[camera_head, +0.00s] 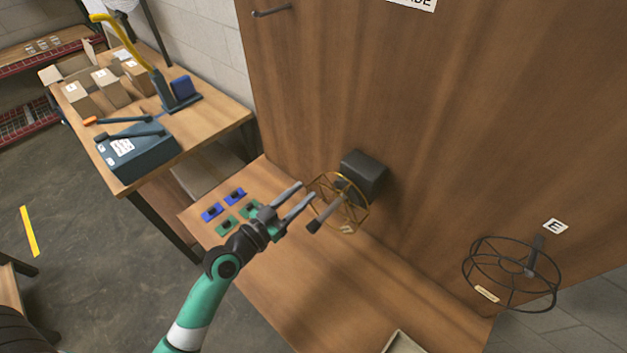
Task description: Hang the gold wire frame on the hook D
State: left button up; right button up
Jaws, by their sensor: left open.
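The gold wire frame (366,208) is a round, spoked ring in the middle of the view. It appears to be around a grey peg with a dark tip (313,226), in front of a dark block (368,172) at the wooden panel. I cannot tell whether it rests on the peg, and no letter D is readable there. My left gripper (307,192) is open, its two fingertips close to the frame's left rim, with nothing visible between them. I cannot tell whether they touch it. My right gripper is out of view.
A black wire frame (476,275) hangs on the hook by label E (555,226). Blue and green pieces (235,195) lie on the wooden shelf (300,290) under my left arm. A bare hook (272,12) is high on the panel. A workbench (215,118) stands at left.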

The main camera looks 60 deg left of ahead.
pick_arm(q)
jog(key=x, duration=0.7)
jog(key=shift+w, duration=0.35)
grip_shut()
dwell(0.7)
jog(key=c, duration=0.6)
grip_release()
jog(key=shift+r, duration=0.1)
jog(key=shift+s, duration=0.1)
grip_shut()
dwell(0.3)
jog(key=shift+v, duration=3)
jog(key=b, duration=0.3)
send_near(321, 176)
jog(key=shift+s+a+f, duration=0.3)
jog(key=shift+s+f, duration=0.15)
jog(key=shift+f, duration=0.35)
jog(key=shift+s+a+f, duration=0.3)
jog(key=shift+s+f, duration=0.15)
jog(key=shift+f, duration=0.35)
jog(key=shift+s+a+f, duration=0.3)
jog(key=shift+s+f, duration=0.15)
jog(key=shift+f, duration=0.35)
